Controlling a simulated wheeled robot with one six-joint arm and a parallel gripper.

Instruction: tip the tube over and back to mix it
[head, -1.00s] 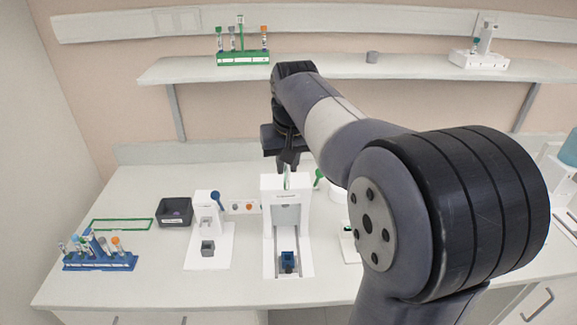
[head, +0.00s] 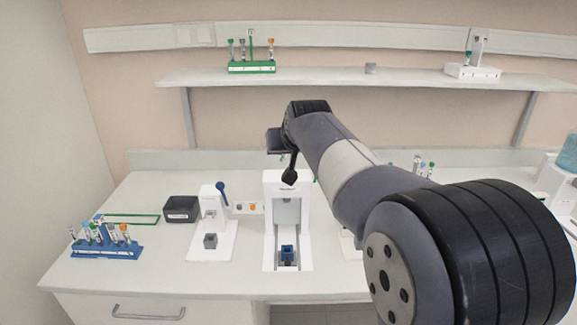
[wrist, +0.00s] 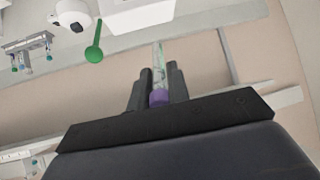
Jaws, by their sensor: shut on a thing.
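My gripper (head: 290,177) is raised in front of the back wall, above the white press-like device (head: 287,187), and its wrist is tilted. In the wrist view my gripper (wrist: 159,75) is shut on a clear tube (wrist: 158,55) with a purple cap (wrist: 159,98). The cap sits between the finger bases and the tube body runs out past the fingertips. The surroundings appear upside down in that view. The tube cannot be made out in the head view, so its exact tilt is hard to tell.
A blue rack (head: 105,251) with several tubes, a dark bin (head: 181,209) and a smaller white device with a blue lever (head: 220,190) stand left on the counter. A green rack (head: 251,67) stands on the shelf (head: 340,80).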

